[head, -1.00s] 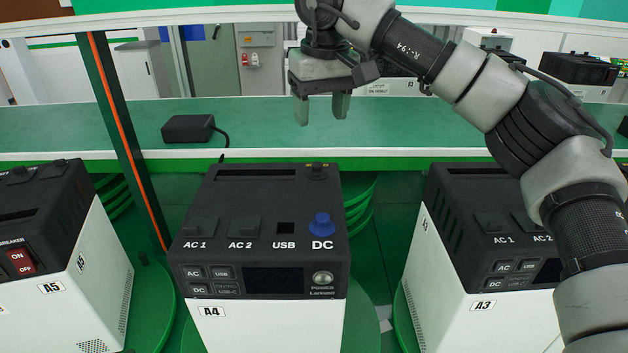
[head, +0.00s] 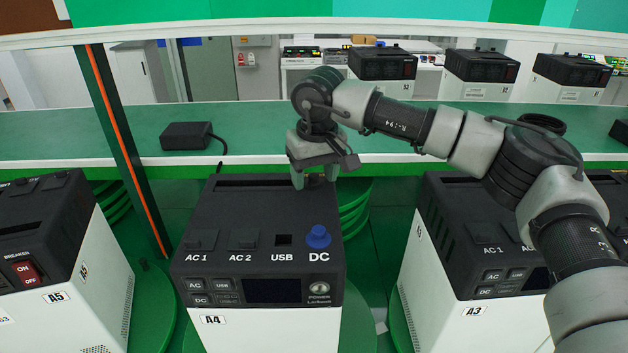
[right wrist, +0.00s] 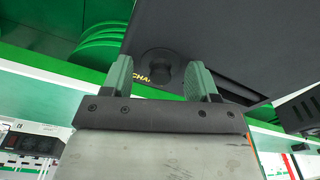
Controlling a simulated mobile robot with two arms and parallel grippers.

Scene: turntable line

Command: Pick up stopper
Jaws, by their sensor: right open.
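The A4 power unit (head: 262,205) stands in the middle of the head view. A small round black stopper (right wrist: 157,62) sits on its top by a yellow label reading "CHA"; in the head view my gripper hides it. My right gripper (head: 315,182) is open and points down at the back right of the unit's top. In the right wrist view, the stopper lies between the two green fingers of this gripper (right wrist: 161,68); whether they touch it cannot be told. A blue cap (head: 318,237) stands on the DC socket, nearer the front. My left gripper is not in view.
Unit A5 (head: 50,225) stands left and unit A3 (head: 475,235) right. A green shelf (head: 245,140) runs behind them, carrying a black adapter (head: 188,135) with a cable.

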